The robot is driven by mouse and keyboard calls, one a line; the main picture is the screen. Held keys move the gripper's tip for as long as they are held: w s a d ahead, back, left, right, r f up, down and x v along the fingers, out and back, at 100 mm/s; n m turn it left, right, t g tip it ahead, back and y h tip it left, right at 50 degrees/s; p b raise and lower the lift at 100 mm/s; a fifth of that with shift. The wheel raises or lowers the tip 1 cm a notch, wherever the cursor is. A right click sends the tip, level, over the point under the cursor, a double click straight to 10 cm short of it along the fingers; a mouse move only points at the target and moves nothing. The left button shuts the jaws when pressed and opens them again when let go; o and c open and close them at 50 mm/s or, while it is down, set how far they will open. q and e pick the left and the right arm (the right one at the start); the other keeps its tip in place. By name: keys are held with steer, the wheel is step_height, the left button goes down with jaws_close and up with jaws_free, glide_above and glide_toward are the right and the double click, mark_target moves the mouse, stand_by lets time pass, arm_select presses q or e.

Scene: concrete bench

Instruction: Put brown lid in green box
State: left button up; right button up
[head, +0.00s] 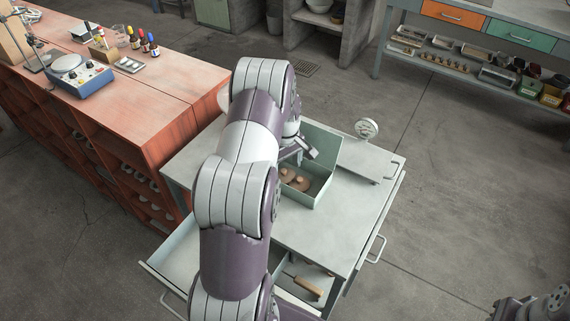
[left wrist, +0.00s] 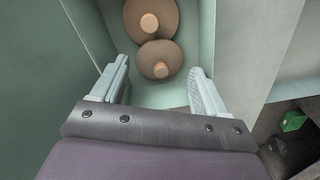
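The pale green box (head: 323,194) stands on the grey bench top with its lid raised at the back. Two round brown lids with lighter knobs lie inside it, one brown lid (head: 287,174) beside the other brown lid (head: 302,184). In the left wrist view the far lid (left wrist: 150,14) and the near lid (left wrist: 159,63) lie on the box floor, edges meeting or overlapping. My left gripper (head: 302,150) is over the box. Its fingers (left wrist: 160,67) are spread, with nothing held between them. Part of my right arm's end (head: 520,307) shows at the bottom right; its fingers are unclear.
A round dial on a flat-based stand (head: 366,128) is right of the box. Open drawers (head: 172,255) stick out at the front, one holding a wooden-handled tool (head: 304,285). A red bench (head: 120,100) stands left. The bench top in front of the box is clear.

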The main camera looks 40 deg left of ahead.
mark_target(287, 176)
arm_select(q)
step_height(287, 176, up, 13)
steer(key=p, duration=0.1)
steer(key=s+d+m, duration=0.7)
steer(key=d, duration=0.4)
steer(key=s+d+m+t, duration=0.1)
steer(key=s+d+m, duration=0.7)
steer(key=d, duration=0.2)
steer(key=shift+d+t, duration=0.3)
steer(key=shift+d, duration=0.1)
steer(key=shift+s, duration=0.15)
